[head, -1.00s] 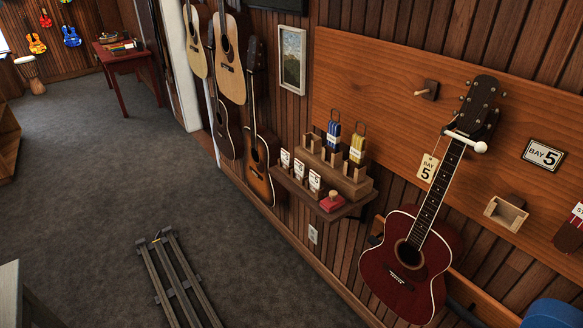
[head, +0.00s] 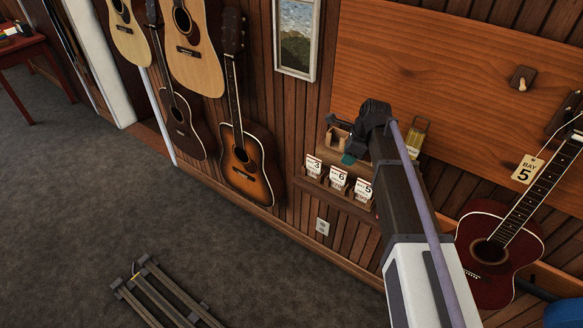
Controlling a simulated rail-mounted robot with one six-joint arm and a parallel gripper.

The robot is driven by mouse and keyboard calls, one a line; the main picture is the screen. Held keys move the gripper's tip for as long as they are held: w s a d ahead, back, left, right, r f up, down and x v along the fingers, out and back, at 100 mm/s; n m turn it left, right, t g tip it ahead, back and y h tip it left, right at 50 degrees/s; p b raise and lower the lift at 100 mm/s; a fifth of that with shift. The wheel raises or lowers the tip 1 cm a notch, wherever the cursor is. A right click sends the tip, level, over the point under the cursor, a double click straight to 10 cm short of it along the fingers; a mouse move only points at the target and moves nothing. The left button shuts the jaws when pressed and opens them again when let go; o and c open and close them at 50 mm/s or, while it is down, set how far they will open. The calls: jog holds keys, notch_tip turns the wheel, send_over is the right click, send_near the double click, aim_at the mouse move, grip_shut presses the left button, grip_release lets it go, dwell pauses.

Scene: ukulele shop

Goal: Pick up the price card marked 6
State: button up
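The price card marked 6 (head: 338,183) is a small white card standing upright in the middle of three wooden holders along the front of the wall shelf (head: 366,214). The card marked 3 (head: 313,165) is to its left and the card marked 5 (head: 363,191) to its right. My arm reaches in from the bottom right, and its end is over the shelf, above and behind the cards. My gripper (head: 350,157) shows only as a small dark, teal-tipped part there, apart from the card as far as I can see. Its fingers are too small to read.
An empty wooden slot (head: 338,136) and a yellow bundle (head: 415,136) are at the back of the shelf. My arm hides the shelf's right part. A red guitar (head: 490,252) hangs at right, a sunburst guitar (head: 243,165) at left.

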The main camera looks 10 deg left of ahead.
aim_at(340, 170)
jog(key=shift+w+a+m, duration=0.2)
jog(key=shift+a+m, duration=0.55)
jog(key=shift+m, duration=0.95)
jog(key=f+b, duration=0.5)
jog(key=shift+d+f+b, duration=0.2)
jog(key=shift+b, duration=0.15)
jog(key=shift+w+a, duration=0.1)
jog(key=shift+a, duration=0.15)
jog(key=b+x, duration=0.4)
jog(key=shift+f+b, duration=0.3)
jog(key=shift+f, duration=0.1)
jog(key=shift+a+f+b, duration=0.15)
jog(key=shift+f+b, duration=0.15)
jog(key=shift+r, duration=0.25)
grip_shut()
